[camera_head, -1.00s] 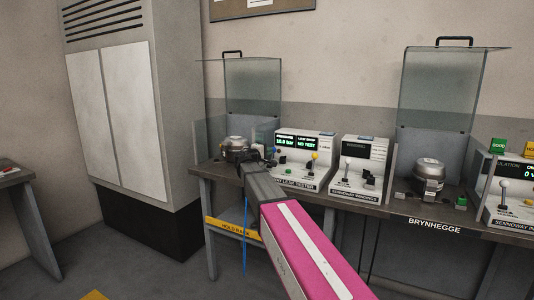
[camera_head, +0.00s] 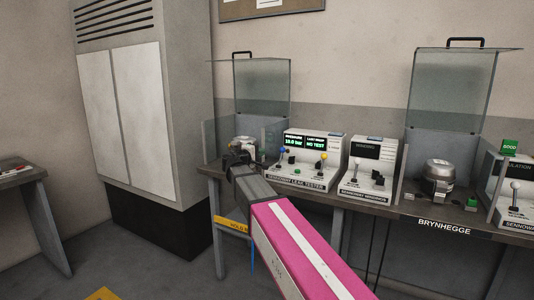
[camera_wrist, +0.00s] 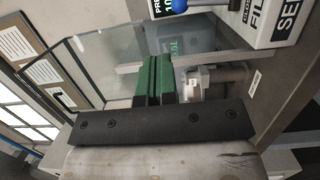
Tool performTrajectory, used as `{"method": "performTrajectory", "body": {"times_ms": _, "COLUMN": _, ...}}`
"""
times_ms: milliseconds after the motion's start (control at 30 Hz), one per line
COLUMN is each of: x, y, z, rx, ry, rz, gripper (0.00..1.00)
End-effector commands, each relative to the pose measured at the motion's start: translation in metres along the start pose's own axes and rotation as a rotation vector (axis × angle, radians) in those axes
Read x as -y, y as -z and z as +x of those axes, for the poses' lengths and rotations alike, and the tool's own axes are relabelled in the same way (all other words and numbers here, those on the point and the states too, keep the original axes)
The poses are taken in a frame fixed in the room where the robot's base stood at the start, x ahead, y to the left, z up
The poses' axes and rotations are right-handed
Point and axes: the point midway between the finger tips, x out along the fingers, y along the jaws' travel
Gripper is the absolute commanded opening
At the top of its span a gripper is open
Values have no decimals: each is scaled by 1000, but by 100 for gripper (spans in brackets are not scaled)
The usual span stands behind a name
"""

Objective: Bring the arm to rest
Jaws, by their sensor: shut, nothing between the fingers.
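My arm (camera_head: 300,250), with a pink cover, reaches from the lower right over the bench's left end. My gripper (camera_head: 238,157) is at the left test station; in the wrist view its green fingers (camera_wrist: 153,78) are together with nothing between them. A metal compressor (camera_head: 243,144) stands at that station, partly hidden by my gripper. In the wrist view the compressor (camera_wrist: 212,82) shows just right of the fingers; I cannot tell whether they touch it.
Clear guards (camera_head: 262,95) stand behind the left station. The leak tester (camera_head: 306,160) and another control box (camera_head: 368,170) stand to its right. A second compressor (camera_head: 438,180) sits farther right.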

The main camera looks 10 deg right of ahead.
Motion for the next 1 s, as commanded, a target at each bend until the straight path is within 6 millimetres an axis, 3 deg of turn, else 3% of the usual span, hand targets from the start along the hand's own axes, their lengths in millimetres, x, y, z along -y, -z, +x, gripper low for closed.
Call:
{"method": "performTrajectory", "body": {"times_ms": 200, "x": 0, "y": -3, "z": -14, "rx": 3, "ry": 9, "rz": 2, "gripper": 0}}
{"method": "performTrajectory", "body": {"times_ms": 333, "x": 30, "y": -20, "z": -12, "rx": 21, "ry": 88, "rz": 22, "gripper": 0}}
{"method": "performTrajectory", "body": {"times_ms": 533, "x": 135, "y": -82, "z": -9, "rx": 101, "ry": 379, "rz": 105, "gripper": 0}}
{"method": "performTrajectory", "body": {"times_ms": 667, "x": 207, "y": -127, "z": -21, "rx": 175, "ry": 599, "rz": 176, "gripper": 0}}
{"method": "performTrajectory", "body": {"times_ms": 800, "x": 279, "y": -176, "z": -48, "rx": 274, "ry": 848, "rz": 267, "gripper": 0}}
{"method": "performTrajectory", "body": {"times_ms": 1000, "x": 358, "y": -237, "z": -105, "rx": 433, "ry": 1193, "rz": 417, "gripper": 0}}
